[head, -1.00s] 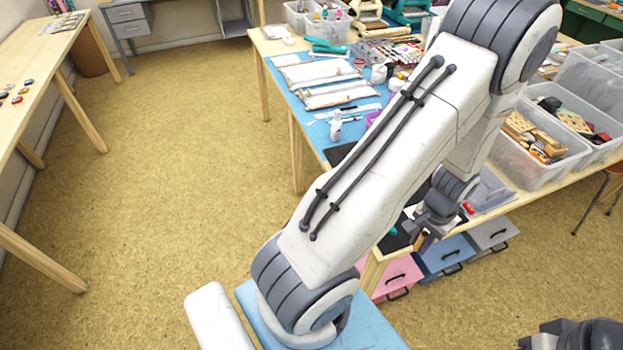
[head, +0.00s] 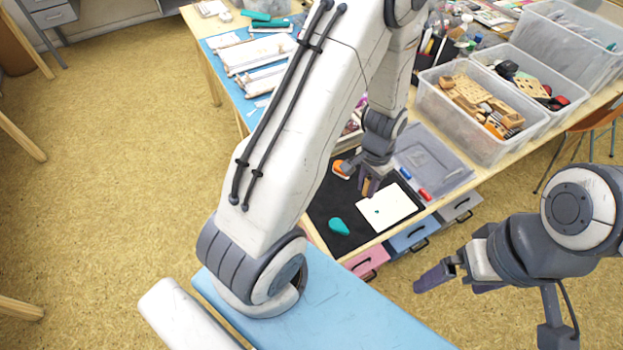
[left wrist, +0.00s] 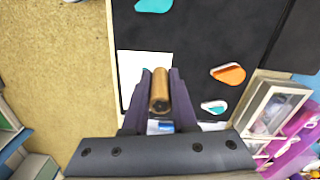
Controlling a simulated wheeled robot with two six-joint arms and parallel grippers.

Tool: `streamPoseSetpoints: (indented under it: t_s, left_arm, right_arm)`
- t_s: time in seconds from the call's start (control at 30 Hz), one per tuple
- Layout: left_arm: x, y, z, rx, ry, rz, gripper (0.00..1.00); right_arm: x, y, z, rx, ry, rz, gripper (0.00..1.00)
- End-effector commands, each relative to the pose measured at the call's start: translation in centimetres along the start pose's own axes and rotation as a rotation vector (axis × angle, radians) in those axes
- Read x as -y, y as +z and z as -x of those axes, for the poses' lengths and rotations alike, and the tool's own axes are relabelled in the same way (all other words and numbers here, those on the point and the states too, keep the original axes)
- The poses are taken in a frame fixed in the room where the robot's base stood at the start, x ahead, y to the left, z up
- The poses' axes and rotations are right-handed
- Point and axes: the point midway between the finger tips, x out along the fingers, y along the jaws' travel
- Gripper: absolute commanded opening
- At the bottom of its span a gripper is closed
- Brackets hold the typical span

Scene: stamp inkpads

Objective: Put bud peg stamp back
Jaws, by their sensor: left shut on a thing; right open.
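My left gripper (head: 369,187) is shut on a brown wooden peg stamp. The peg stamp (left wrist: 160,88) stands between the fingers in the left wrist view, its round end facing the camera; its stamping end is hidden. The gripper is over the upper left part of a white card (head: 392,206), which bears a small dark mark. I cannot tell whether the stamp touches the card. The card lies on a black mat (head: 362,232). A teal inkpad (head: 338,226) and an orange inkpad (head: 342,169) also lie on the mat. My right gripper (head: 440,277) is open and empty, off the table.
Another small teal pad (left wrist: 213,107) shows in the left wrist view. A grey lid (head: 432,160) with a red and a blue item lies right of the mat. A clear bin (head: 440,105) of wooden blocks stands behind it. Drawers (head: 411,236) hang under the table edge.

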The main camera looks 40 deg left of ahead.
Motion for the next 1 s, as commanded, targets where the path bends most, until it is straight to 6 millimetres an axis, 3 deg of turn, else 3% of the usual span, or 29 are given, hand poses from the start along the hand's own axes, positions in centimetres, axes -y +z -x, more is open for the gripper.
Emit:
streamPoseSetpoints:
  t_s: [0.3, 0.6, 0.87, 1.0]
  left_arm:
    - [3.7, 0.5, 0.9, -0.004, -0.003, -0.720, 0.00]
    - [5.9, 1.2, 2.2, -0.003, -0.002, -1.358, 0.00]
    - [6.8, 1.7, 2.6, -0.001, 0.002, -1.578, 0.00]
    - [8.7, 2.9, 1.2, 0.001, 0.006, -1.584, 0.00]
  right_arm:
    - [-0.2, 0.2, -3.4, 0.000, 0.000, 0.000, 1.00]
    - [-0.4, 0.3, -5.5, 0.000, 0.000, 0.000, 1.00]
    - [-0.4, 0.3, -5.9, 0.000, 0.000, 0.000, 1.00]
    - [-0.4, 0.3, -5.7, 0.000, 0.000, 0.000, 1.00]
